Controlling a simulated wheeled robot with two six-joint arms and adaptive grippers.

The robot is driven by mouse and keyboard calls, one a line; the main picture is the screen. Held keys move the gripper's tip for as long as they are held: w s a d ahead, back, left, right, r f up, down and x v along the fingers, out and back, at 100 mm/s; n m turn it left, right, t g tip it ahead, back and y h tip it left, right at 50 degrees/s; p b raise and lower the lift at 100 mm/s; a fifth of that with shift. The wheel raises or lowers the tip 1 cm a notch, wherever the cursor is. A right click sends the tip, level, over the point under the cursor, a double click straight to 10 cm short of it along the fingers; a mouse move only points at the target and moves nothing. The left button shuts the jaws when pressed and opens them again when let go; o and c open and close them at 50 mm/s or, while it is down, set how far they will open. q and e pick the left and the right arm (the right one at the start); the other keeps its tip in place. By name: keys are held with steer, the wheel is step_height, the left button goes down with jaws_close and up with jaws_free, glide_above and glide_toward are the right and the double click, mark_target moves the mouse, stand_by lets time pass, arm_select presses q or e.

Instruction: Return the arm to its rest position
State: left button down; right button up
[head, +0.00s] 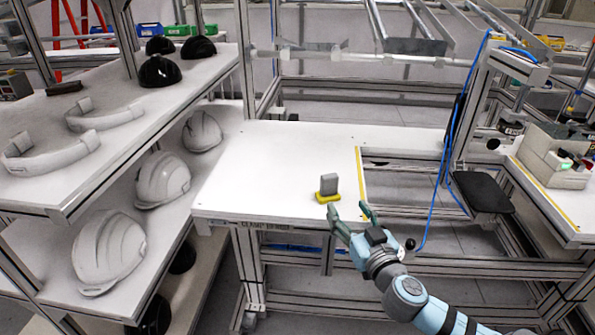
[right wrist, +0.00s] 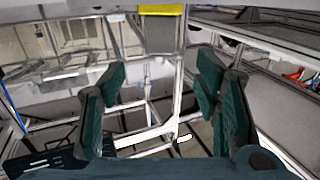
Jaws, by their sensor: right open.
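My right gripper (head: 352,215) is open and empty in the head view, at the front edge of the white table (head: 270,160). It is just in front of and to the right of a small grey block with a yellow base (head: 328,187), apart from it. In the right wrist view my open fingers (right wrist: 165,100) frame a gap, with the grey and yellow piece (right wrist: 161,30) beyond them at the top. My left gripper is not in view.
A shelf rack (head: 75,200) at left holds white helmet shells (head: 163,179), black shells (head: 160,71) and curved bands (head: 50,152). A blue cable (head: 447,170) hangs right of the table. A side table (head: 550,205) with a grey box (head: 553,157) stands at far right.

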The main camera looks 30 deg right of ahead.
steer(key=shift+f, duration=0.1)
steer(key=s+a+f+g, duration=0.4)
steer(key=s+f+g, duration=0.4)
steer(key=s+f, duration=0.5)
steer(key=s+a+f+n+g+y, duration=0.4)
steer(key=s+a+f+g, duration=0.2)
steer(key=s+a+f, duration=0.35)
step_height(320, 180, down, 11)
steer(key=s+g+p, duration=0.1)
steer(key=p, duration=0.4)
steer(key=s+d+f+g+p, duration=0.1)
steer(key=s+f+p, duration=0.4)
steer(key=s+f, duration=0.4)
steer(key=s, duration=0.5)
steer(key=shift+s+d+m+p, duration=0.2)
steer(key=shift+s+m+p, duration=0.1)
steer(key=shift+s+p, duration=0.05)
